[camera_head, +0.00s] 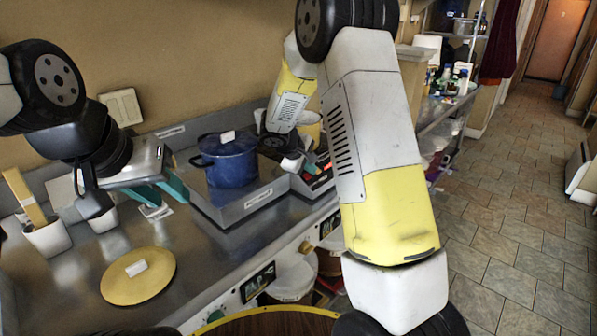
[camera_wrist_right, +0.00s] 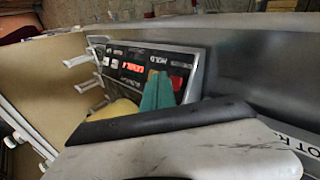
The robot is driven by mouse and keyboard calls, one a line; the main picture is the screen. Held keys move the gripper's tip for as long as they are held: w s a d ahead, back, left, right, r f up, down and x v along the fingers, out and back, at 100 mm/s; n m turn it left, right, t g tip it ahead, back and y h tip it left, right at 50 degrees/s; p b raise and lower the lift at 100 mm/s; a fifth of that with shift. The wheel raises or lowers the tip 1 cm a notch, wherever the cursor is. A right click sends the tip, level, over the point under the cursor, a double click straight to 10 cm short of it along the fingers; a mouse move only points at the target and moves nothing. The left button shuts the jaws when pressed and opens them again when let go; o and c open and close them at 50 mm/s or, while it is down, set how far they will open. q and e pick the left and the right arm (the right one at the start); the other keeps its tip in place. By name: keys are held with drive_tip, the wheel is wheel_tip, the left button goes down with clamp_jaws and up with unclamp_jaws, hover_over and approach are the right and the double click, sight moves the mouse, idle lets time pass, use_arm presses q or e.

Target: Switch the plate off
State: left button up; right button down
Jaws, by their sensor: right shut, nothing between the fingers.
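The hot plate (camera_head: 265,195) is a low metal box on the counter, with a blue lidded pot (camera_head: 228,160) on top. Its dark control panel (camera_head: 318,176) faces right; in the right wrist view the panel (camera_wrist_right: 135,62) shows a lit red display (camera_wrist_right: 133,68) and a red button (camera_wrist_right: 177,83). My right gripper (camera_wrist_right: 156,92) has its teal fingertips together, empty, in front of the panel beside the red button. I cannot tell whether they touch it. My left gripper (camera_head: 160,192) has its teal fingers apart, empty, above the counter left of the plate.
A round yellow board (camera_head: 150,282) with a white block on it lies at the counter's front left. White cups (camera_head: 47,238) stand at the far left. A white-lidded bucket (camera_head: 292,280) stands below the counter. Tiled floor (camera_head: 510,200) is open on the right.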

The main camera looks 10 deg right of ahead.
drive_tip(key=shift+f, duration=0.15)
drive_tip(key=shift+w+a+f, duration=0.15)
drive_tip(key=shift+w+f, duration=0.05)
drive_tip(key=shift+f, duration=0.05)
drive_tip(key=shift+w+a+f, duration=0.1)
drive_tip(key=shift+w+f, duration=0.05)
drive_tip(key=shift+f, duration=0.2)
idle(0.7)
drive_tip(key=shift+s+d+r, duration=0.25)
drive_tip(key=shift+s+r, duration=0.1)
drive_tip(key=shift+r, duration=0.4)
drive_tip(key=shift+r, duration=0.1)
drive_tip(key=shift+s+d+r, duration=0.3)
drive_tip(key=shift+s+r, duration=0.1)
drive_tip(key=shift+r, duration=0.45)
drive_tip(key=shift+s+d+r, duration=0.3)
drive_tip(key=shift+s+r, duration=0.05)
drive_tip(key=shift+r, duration=0.5)
drive_tip(key=shift+s+d+r, duration=0.3)
drive_tip(key=shift+s+r, duration=0.1)
drive_tip(key=shift+r, duration=0.45)
